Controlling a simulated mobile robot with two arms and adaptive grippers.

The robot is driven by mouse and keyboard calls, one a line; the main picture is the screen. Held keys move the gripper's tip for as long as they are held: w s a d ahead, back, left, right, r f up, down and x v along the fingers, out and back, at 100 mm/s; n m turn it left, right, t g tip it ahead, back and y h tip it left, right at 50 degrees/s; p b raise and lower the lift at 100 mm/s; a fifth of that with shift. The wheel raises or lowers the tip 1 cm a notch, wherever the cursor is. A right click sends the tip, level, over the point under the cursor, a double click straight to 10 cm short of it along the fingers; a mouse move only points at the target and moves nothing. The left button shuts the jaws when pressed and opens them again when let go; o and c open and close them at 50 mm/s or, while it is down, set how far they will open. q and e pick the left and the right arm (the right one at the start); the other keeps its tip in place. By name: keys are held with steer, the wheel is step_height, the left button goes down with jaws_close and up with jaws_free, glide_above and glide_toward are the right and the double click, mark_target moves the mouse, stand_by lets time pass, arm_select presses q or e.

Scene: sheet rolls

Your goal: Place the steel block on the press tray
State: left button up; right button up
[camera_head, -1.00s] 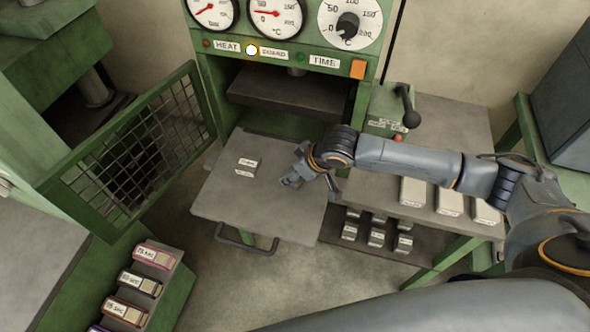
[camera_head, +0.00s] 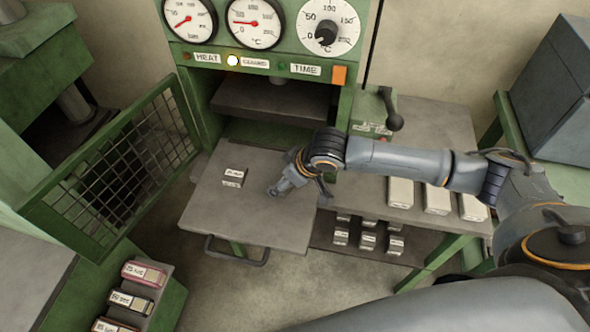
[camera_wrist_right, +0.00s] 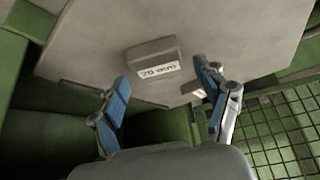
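The steel block (camera_head: 233,177), a small grey block with a white label, lies flat on the press tray (camera_head: 250,221), left of the tray's middle. In the right wrist view the block (camera_wrist_right: 150,50) sits on the tray (camera_wrist_right: 228,33), and its label seems to read "20 mm". My right gripper (camera_head: 274,191) is over the tray, to the right of the block and apart from it. In the right wrist view its two blue-padded fingers (camera_wrist_right: 161,73) are spread wide with nothing between them. My left gripper is not in view.
The green press with dials (camera_head: 255,22) stands behind the tray. Its mesh guard (camera_head: 120,160) is swung open at the left. Pale blocks (camera_head: 400,192) stand on the right side table, with smaller blocks (camera_head: 368,241) below. A rack of labelled pieces (camera_head: 143,273) is at lower left.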

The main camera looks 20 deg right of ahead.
steer(key=v, duration=1)
steer(key=shift+s+r+b, duration=0.2)
steer(key=shift+r+b, duration=0.1)
steer(key=shift+r, duration=0.05)
